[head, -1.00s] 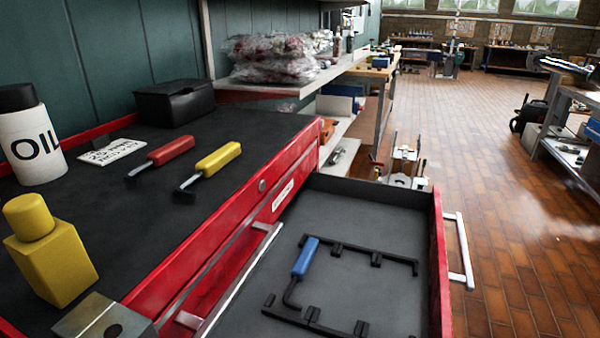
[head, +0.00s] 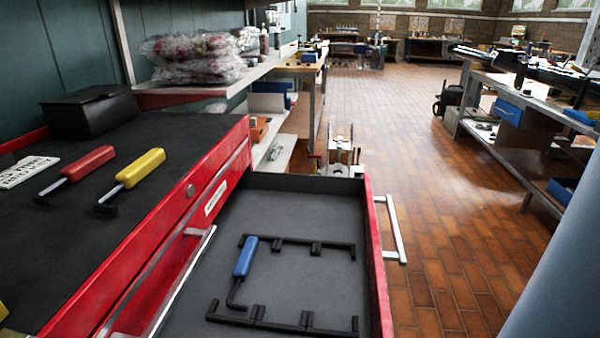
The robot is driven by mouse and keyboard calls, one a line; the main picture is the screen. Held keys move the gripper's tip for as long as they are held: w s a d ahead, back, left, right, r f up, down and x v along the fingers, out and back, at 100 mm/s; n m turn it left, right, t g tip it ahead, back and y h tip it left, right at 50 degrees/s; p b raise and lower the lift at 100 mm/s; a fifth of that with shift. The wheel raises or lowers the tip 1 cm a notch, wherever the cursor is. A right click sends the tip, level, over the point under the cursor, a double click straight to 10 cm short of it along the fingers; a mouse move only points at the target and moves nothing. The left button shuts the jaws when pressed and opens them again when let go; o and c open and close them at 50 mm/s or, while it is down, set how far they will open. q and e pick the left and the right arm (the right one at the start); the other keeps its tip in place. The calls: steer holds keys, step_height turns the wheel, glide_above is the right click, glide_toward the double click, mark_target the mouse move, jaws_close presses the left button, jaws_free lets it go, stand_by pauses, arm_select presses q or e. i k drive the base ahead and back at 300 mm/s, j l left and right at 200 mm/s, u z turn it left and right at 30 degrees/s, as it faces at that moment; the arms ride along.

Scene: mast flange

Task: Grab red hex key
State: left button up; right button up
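The red hex key (head: 88,164) lies on the dark top of the red tool chest at the left of the head view, its bent metal end toward the lower left. The yellow hex key (head: 140,168) lies just right of it, apart from it. The blue hex key (head: 244,257) lies in the open drawer (head: 300,205), beside black holder brackets (head: 297,246). Neither of my grippers shows in the head view.
A black box (head: 90,112) stands behind the keys, and a white label card (head: 28,171) lies left of them. The open drawer with its silver handle (head: 391,229) juts out to the right. Brown tiled floor (head: 440,240) is clear beyond it.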

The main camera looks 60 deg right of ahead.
mark_target(81, 168)
steer(key=k+l+z, duration=0.1)
steer(key=k+z, duration=0.15)
steer(key=k+l+z, duration=0.15)
steer(key=k+z, duration=0.25)
steer(key=z, duration=0.95)
steer(key=u, duration=1.25)
steer(key=k+l+u, duration=0.2)
steer(key=u, duration=0.15)
steer(key=k+l+u, duration=0.25)
steer(key=u, duration=0.15)
steer(key=k+l+u, duration=0.15)
steer(key=k+u, duration=0.2)
